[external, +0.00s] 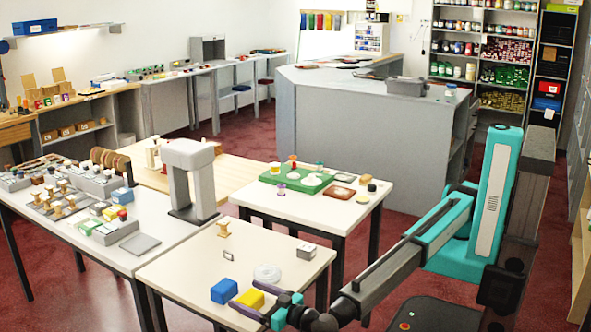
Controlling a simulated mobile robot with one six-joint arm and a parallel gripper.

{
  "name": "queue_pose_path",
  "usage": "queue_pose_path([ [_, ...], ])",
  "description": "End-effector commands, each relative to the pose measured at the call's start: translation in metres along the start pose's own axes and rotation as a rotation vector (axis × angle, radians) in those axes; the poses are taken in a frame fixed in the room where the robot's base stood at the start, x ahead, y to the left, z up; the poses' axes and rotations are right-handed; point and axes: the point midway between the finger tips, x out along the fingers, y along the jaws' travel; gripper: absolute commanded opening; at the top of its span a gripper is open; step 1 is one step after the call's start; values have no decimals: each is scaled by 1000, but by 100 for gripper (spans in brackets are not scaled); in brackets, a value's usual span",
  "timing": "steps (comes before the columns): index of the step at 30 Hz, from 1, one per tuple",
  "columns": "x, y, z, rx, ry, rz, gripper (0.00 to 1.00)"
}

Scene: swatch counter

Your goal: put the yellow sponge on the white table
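The yellow sponge (251,299) is a small yellow block at the front of the nearest table, a pale-topped one (188,268). My gripper (244,295) reaches in from the right, low over this table, with one dark finger on each side of the sponge. I cannot tell whether the fingers press on it, or whether it rests on the top or is slightly raised. A white-topped table (338,216) stands behind, and another white-topped table (150,240) stands at left.
A blue block (224,291) lies just left of the sponge. A clear round dish (267,273), a small grey box (306,251) and a wooden piece (223,229) share the near table. A green tray (296,179) with items occupies the table behind. A grey arch (188,180) stands at left.

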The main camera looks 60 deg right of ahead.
Motion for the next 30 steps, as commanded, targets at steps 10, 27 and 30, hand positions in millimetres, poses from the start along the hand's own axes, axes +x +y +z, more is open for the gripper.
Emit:
queue_pose_path([
  [10, 0, 0, 0, 0, 0, 0, 81],
  [27, -18, 0, 2, 1, 0, -1, 81],
  [30, -33, -1, 4, 1, 0, -2, 81],
])
